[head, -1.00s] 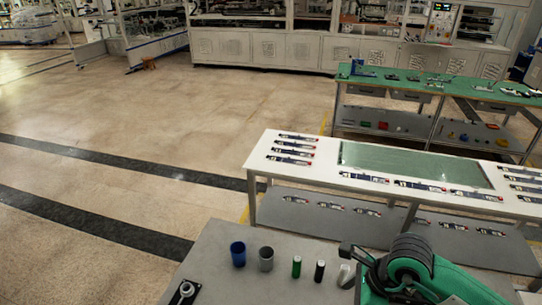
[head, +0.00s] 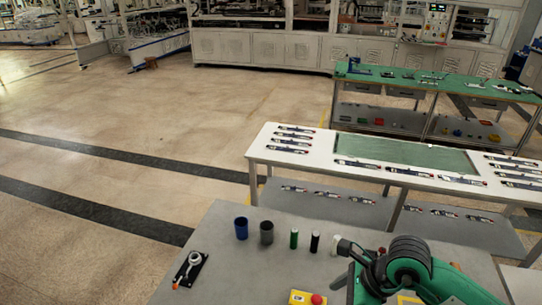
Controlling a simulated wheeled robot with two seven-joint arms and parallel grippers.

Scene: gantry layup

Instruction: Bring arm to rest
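My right arm (head: 408,268), green with black ribbed rings, comes in from the lower right over the grey table (head: 225,275). Its dark end, which I take for my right gripper (head: 358,255), is beside a white cylinder (head: 336,242) and partly covers it. The fingers are too small and overlapped to tell open from shut, and I see nothing clearly held. My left arm and gripper are not in view.
On the table stand a blue cup (head: 241,228), a grey cup (head: 266,232), a green cylinder (head: 294,238) and a black cylinder (head: 315,242). A joystick (head: 193,264) and a yellow red-button box (head: 302,298) lie nearer. Beyond is a white bench (head: 300,152).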

